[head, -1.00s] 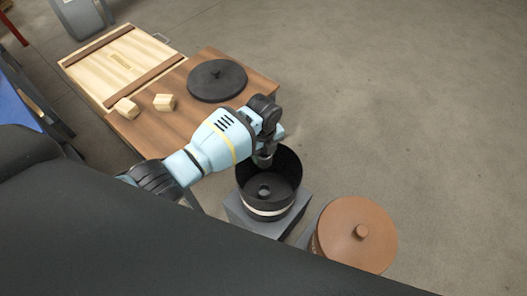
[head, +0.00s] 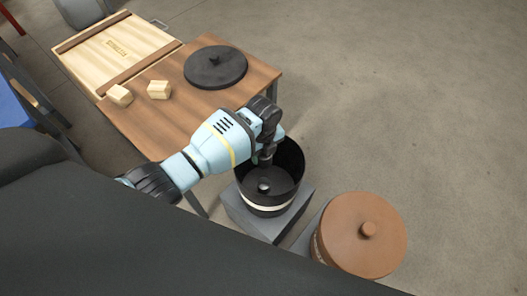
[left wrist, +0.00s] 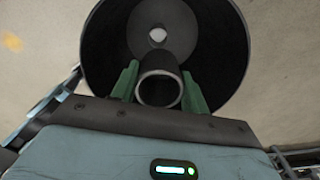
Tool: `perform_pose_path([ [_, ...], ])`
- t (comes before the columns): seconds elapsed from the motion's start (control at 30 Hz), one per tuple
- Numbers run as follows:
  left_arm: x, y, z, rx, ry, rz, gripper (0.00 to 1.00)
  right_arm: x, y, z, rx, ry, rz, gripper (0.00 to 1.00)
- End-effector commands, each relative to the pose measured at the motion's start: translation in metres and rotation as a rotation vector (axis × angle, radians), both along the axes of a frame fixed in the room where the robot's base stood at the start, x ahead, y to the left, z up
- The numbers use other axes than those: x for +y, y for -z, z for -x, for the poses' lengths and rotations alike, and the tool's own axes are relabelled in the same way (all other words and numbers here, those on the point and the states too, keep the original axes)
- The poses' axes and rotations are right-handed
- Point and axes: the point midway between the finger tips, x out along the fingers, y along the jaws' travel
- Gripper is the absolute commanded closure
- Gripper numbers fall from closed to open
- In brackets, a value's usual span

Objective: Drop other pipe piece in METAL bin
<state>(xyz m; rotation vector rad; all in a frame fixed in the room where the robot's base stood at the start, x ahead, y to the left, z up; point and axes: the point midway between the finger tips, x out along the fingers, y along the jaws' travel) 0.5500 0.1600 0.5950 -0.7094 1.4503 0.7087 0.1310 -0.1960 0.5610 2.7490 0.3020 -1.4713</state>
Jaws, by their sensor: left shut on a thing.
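A black round bin (head: 287,189) with a pale band stands open on a grey block; no lettering on it is legible. A small pale round thing (head: 264,186) lies on its floor; it also shows in the left wrist view (left wrist: 157,34). My left gripper (head: 266,158) points down at the bin mouth. In the left wrist view its green fingers (left wrist: 160,88) are shut on a dark pipe piece (left wrist: 161,62), whose open round end faces the camera. The pipe piece is over the bin's inside (left wrist: 220,50). My right gripper is not in view.
A brown bin with its lid (head: 345,240) on stands to the right of the black bin. A wooden table (head: 165,120) behind holds a black lid (head: 215,72) and two wooden blocks (head: 159,90). A wooden crate (head: 118,50) is beyond. Floor at right is clear.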

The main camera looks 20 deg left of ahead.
Motion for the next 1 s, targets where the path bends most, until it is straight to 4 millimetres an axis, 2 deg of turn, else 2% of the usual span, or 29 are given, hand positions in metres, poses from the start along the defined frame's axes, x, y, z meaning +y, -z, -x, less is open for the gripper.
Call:
perform_pose_path([
  [0.03, 0.0, -0.001, 0.0, -0.001, 0.0, 0.001, 0.81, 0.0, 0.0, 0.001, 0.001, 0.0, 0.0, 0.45],
  [0.07, 0.0, -0.001, 0.0, -0.001, 0.0, 0.001, 0.51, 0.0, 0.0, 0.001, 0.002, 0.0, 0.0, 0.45],
  [0.23, 0.0, -0.001, 0.0, -0.001, 0.0, 0.001, 0.3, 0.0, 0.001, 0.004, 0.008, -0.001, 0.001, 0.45],
  [0.57, 0.0, -0.004, 0.0, 0.0, 0.0, 0.0, 0.3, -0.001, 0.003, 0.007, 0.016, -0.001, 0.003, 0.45],
  [1.0, 0.0, -0.067, -0.001, -0.004, 0.001, 0.0, 0.3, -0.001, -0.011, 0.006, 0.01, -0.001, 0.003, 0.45],
])
